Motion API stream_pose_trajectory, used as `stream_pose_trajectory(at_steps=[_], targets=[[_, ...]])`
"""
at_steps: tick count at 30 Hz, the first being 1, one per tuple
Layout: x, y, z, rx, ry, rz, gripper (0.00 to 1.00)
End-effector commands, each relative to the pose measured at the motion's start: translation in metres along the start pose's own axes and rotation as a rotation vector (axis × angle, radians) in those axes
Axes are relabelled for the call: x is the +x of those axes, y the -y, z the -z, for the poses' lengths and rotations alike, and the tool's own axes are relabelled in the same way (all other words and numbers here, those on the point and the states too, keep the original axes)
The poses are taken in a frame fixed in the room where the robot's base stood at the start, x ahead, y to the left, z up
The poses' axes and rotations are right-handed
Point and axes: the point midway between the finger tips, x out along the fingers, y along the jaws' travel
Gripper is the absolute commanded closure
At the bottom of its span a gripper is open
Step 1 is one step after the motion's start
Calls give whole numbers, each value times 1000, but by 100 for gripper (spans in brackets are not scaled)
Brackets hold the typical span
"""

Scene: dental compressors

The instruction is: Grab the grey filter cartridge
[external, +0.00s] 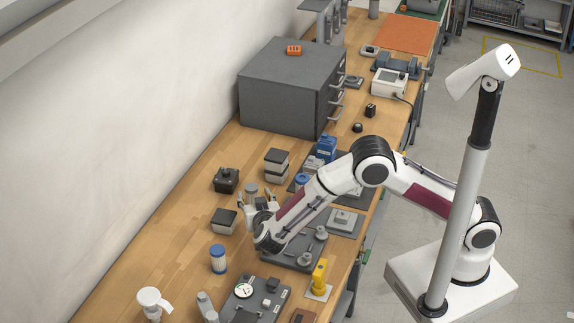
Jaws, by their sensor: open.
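A small grey cylinder (251,189), which looks like the grey filter cartridge, stands upright on the wooden bench; its lower part is hidden by my gripper. My gripper (257,199) is low over the bench with its fingers apart, pointing toward the back. In the picture the cylinder shows just behind and between the fingertips. I cannot tell whether the fingers reach around it or touch it.
A blue-and-white cartridge (218,258) is in front. A grey tray (284,258) lies under my arm. A drawer cabinet (280,92) stands farther back.

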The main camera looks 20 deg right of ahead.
Motion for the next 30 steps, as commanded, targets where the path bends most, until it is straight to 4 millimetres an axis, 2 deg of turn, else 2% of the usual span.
stream_pose_trajectory(at_steps=[7, 20, 30], targets=[[18, 0, -1, -1, 1, 0, 52], [22, 0, 0, 0, 0, 0, 52], [54, -1, -1, 0, 1, -2, 52]])
